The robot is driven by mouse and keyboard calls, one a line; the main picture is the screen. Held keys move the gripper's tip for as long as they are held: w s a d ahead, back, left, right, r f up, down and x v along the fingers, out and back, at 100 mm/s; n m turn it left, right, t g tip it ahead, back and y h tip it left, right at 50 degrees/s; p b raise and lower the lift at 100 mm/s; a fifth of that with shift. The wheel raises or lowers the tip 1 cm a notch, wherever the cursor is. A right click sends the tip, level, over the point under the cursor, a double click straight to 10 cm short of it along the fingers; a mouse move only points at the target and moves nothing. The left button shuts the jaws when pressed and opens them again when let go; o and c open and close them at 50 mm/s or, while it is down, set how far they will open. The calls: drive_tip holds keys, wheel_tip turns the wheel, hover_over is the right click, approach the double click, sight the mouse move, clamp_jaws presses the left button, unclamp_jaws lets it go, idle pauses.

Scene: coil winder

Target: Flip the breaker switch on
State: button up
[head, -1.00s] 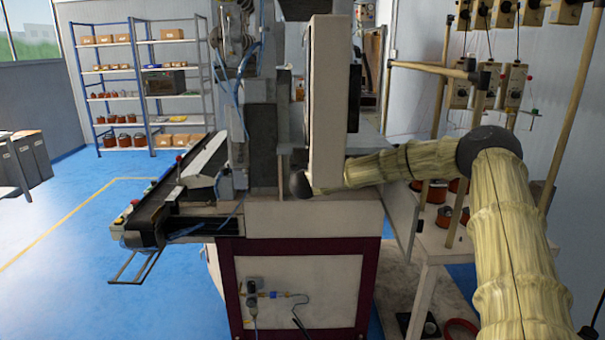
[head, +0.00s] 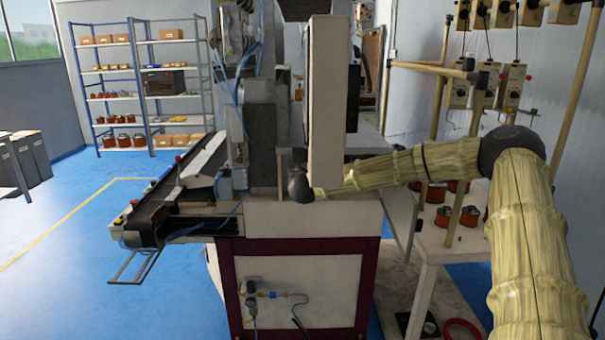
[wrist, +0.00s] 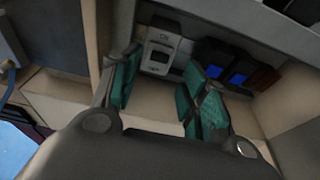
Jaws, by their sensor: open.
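A light grey breaker (wrist: 161,52) with a dark upper part and small lettering that looks like "ON" shows at the top middle of the wrist view. Its lever position is too small to tell. My gripper (wrist: 162,92) is open, with its two teal-padded fingers apart. The left finger is close to the breaker's left side in the picture and the right finger is below and right of it. The space between the fingers looks empty. I cannot tell whether a finger touches the breaker. In the head view the fingers and breaker are hidden by the machine.
Dark modules with blue faces (wrist: 239,72) sit right of the breaker. Pale enclosure walls surround my fingers. In the head view, the winding machine (head: 298,273) has an upright white panel (head: 325,100) beside my wrist. A table with spools (head: 450,240) stands at the right.

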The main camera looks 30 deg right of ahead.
drive_tip(key=v, duration=0.6)
drive_tip(key=shift+s+d, duration=0.15)
idle(0.3)
